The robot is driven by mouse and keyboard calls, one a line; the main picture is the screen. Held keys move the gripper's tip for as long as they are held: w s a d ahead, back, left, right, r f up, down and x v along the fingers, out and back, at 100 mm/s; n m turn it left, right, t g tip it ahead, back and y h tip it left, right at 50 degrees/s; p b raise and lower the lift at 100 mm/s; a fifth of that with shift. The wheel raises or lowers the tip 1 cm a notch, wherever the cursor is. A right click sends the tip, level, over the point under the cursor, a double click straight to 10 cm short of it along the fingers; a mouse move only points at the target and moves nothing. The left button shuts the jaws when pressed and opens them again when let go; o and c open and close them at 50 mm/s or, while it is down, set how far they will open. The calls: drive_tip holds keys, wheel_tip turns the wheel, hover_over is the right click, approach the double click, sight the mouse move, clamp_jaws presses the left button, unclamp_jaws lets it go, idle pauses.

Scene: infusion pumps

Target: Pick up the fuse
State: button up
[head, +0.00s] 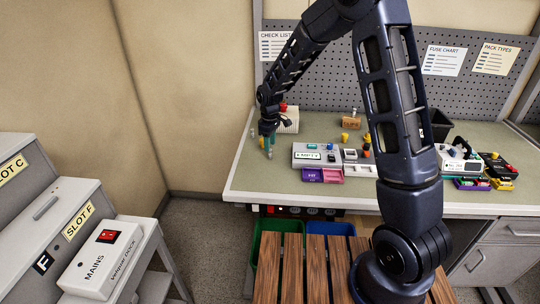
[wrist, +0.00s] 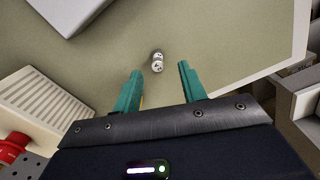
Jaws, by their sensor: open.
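A small pale cylindrical piece (wrist: 157,62), which looks like the fuse, stands or lies on the green-grey tabletop in the wrist view. I cannot tell its exact pose. My gripper (wrist: 157,78) has its two teal fingers well apart, with nothing between them. The piece shows just beyond the fingertips, roughly midway between them, and no finger visibly touches it. In the head view my gripper (head: 268,146) points down over the left part of the workbench (head: 247,181). The fuse cannot be made out clearly there.
A grey pump unit (head: 319,156) stands right of my gripper, with purple and pink trays (head: 322,175) in front. A cream box with a red knob (head: 288,118) stands behind. More devices (head: 458,158) are at right. The bench's left edge is near.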

sight(270, 158)
drive_tip(key=shift+w+f, duration=0.2)
drive_tip(key=shift+f, duration=2.5)
clamp_jaws()
